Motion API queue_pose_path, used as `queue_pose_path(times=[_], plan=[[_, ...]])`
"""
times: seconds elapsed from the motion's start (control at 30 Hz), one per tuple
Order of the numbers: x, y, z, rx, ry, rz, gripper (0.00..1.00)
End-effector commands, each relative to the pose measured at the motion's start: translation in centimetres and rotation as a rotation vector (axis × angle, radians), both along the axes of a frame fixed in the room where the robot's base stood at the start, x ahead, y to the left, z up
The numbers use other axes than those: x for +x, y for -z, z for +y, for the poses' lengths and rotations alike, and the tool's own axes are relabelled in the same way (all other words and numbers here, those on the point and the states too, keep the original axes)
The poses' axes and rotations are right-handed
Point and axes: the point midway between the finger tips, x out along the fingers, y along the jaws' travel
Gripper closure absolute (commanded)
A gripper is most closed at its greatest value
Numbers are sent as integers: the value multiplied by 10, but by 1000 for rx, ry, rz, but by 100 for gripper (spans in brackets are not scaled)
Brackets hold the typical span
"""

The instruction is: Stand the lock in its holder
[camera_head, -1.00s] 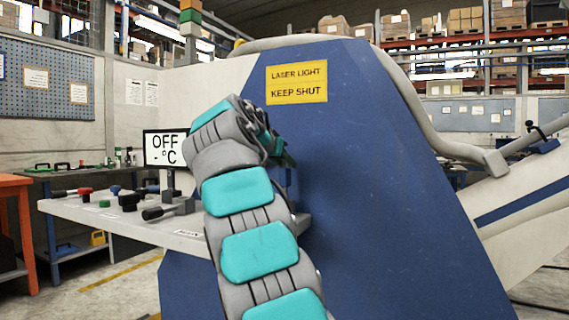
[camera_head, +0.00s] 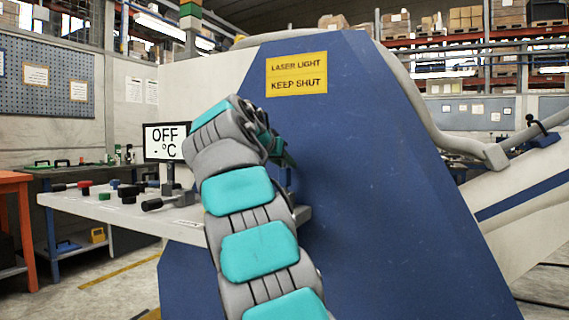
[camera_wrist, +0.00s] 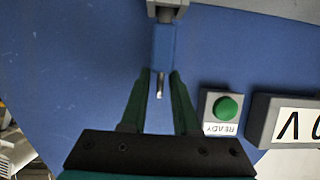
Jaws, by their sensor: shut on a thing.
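In the wrist view my gripper (camera_wrist: 162,75) has dark green fingers closed on the lower end of a blue block, which looks like the lock (camera_wrist: 164,45). A short metal pin (camera_wrist: 160,86) sticks out of its lower end between the fingers. The upper end of the lock meets a grey bracket (camera_wrist: 167,8), perhaps the holder, at the top edge of the picture. I cannot tell whether the lock is seated in it.
A blue panel (camera_head: 390,190) with a yellow laser sign (camera_head: 297,74) stands close to my arm. A green READY button (camera_wrist: 226,107) and a grey labelled box (camera_wrist: 288,122) are right of my gripper. A bench (camera_head: 110,213) with knobs and a display (camera_head: 165,142) is left.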

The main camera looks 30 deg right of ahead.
Motion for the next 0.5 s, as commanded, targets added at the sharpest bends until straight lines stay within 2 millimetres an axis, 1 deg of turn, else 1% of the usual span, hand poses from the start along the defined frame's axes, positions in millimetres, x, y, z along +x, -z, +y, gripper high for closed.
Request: queue_pose_path(times=[0.5], plan=[[0,13,0,-1,0,-1,100]])
